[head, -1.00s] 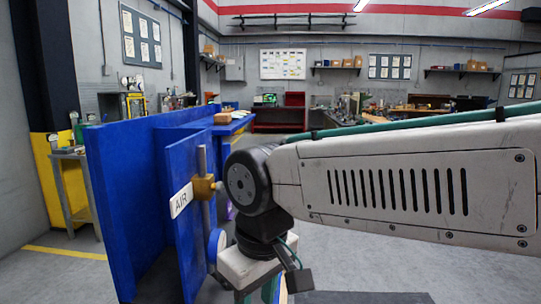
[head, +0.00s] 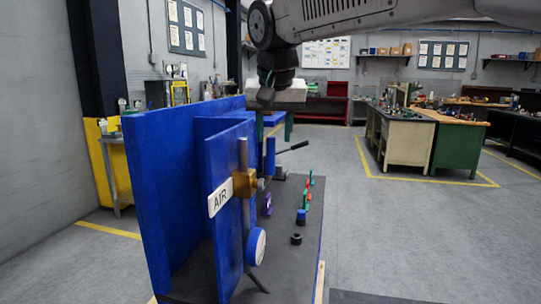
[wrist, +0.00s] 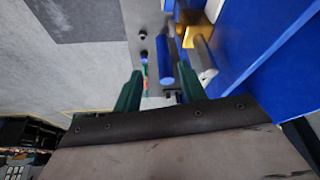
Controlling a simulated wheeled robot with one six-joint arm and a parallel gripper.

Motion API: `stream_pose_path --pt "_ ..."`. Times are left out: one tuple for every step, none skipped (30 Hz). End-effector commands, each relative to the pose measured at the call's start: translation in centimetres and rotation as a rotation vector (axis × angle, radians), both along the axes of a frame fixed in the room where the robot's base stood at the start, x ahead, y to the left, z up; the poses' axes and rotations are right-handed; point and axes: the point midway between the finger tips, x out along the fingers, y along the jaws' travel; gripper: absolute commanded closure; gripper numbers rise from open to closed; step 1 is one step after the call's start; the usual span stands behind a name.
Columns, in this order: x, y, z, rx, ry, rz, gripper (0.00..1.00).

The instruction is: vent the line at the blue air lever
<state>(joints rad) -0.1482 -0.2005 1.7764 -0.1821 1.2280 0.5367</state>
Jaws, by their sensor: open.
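The AIR sign (head: 220,196) is on a blue panel in the head view, beside a brass valve body (head: 245,184) on a vertical pipe. A blue upright piece (head: 270,158) shows just behind the valve; I cannot tell for sure that it is the air lever. In the wrist view a blue bar (wrist: 167,62) lies beside the brass body (wrist: 203,55), ahead of the fingers. My gripper (head: 274,130) points down, above and behind the valve. Its green fingers are apart in the wrist view (wrist: 160,92), with nothing held between them.
A blue round part with a white face (head: 256,247) is low on the pipe. Small coloured parts (head: 304,205) and a black ring (head: 296,238) stand on the dark bench top. A black handle (head: 292,147) sticks out behind. Open floor (head: 420,230) lies to the right.

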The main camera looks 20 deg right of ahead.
Motion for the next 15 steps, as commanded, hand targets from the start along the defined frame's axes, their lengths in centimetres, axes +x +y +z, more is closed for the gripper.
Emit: stream_pose_path --pt "0.7 0.2 0.2 0.000 -0.006 -0.007 0.59" --pt "0.9 0.2 0.2 0.001 -0.009 -0.010 0.59" --pt "1.2 0.2 0.1 0.001 -0.011 -0.012 0.59" --pt "1.3 0.2 -0.1 0.001 -0.012 -0.014 0.59" --pt "1.4 0.2 -0.4 0.001 -0.011 -0.015 0.59" --pt "1.6 0.1 -0.8 0.001 -0.011 -0.015 0.59" --pt "1.8 0.0 -1.3 0.001 -0.011 -0.014 0.59" --pt "1.9 0.0 -1.8 0.001 -0.010 -0.014 0.59" --pt "2.2 -0.1 -2.4 0.001 -0.009 -0.013 0.59" --pt "2.4 -0.1 -2.9 0.001 -0.010 -0.013 0.59" --pt "2.5 -0.2 -3.4 0.001 -0.009 -0.013 0.59" --pt "2.7 -0.3 -4.0 0.001 -0.010 -0.013 0.59" --pt "2.9 -0.3 -4.4 0.002 -0.010 -0.013 0.59" --pt "3.0 -0.4 -4.7 0.002 -0.010 -0.013 0.59" --pt "3.3 -0.5 -5.2 0.001 -0.011 -0.013 0.59"
